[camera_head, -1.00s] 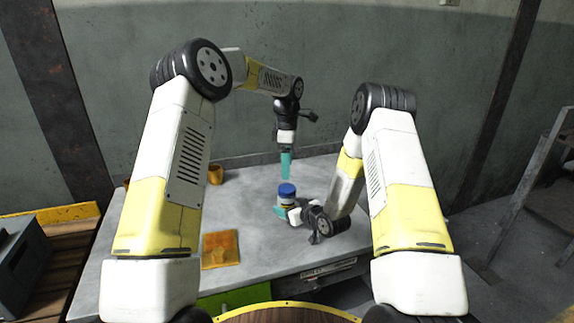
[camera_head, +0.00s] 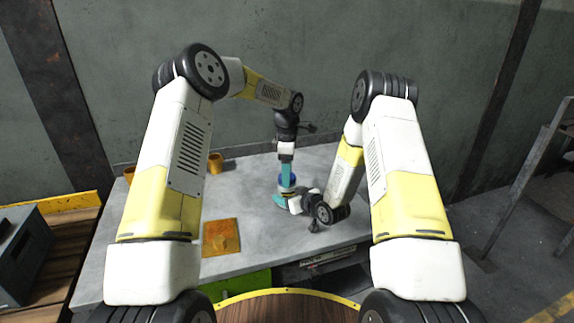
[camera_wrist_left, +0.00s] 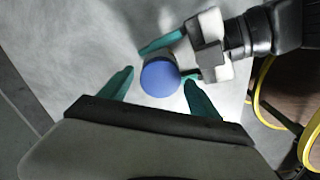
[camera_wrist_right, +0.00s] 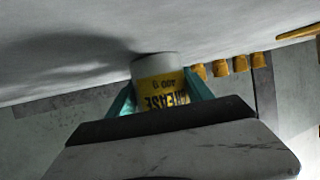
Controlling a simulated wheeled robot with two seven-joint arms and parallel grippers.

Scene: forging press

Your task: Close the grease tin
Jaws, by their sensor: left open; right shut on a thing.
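The grease tin (camera_wrist_right: 163,92) is a small yellow and white can with dark lettering. It stands on the grey table, with its blue lid (camera_wrist_left: 160,77) on top; I cannot tell whether the lid is fully seated. My right gripper (camera_head: 281,200) is shut on the tin's body from the side, its teal fingers on either side in the right wrist view (camera_wrist_right: 160,98). My left gripper (camera_head: 287,172) points down right over the tin, open. In the left wrist view its fingertips (camera_wrist_left: 159,80) are spread to either side of the blue lid. In the head view the fingers hide part of the lid.
An orange-brown square pad (camera_head: 221,238) lies on the table (camera_head: 185,215) left of the tin. Orange cups (camera_head: 215,163) stand at the back left. A grey box-shaped machine (camera_head: 22,245) is beyond the table's left side. The table between pad and tin is clear.

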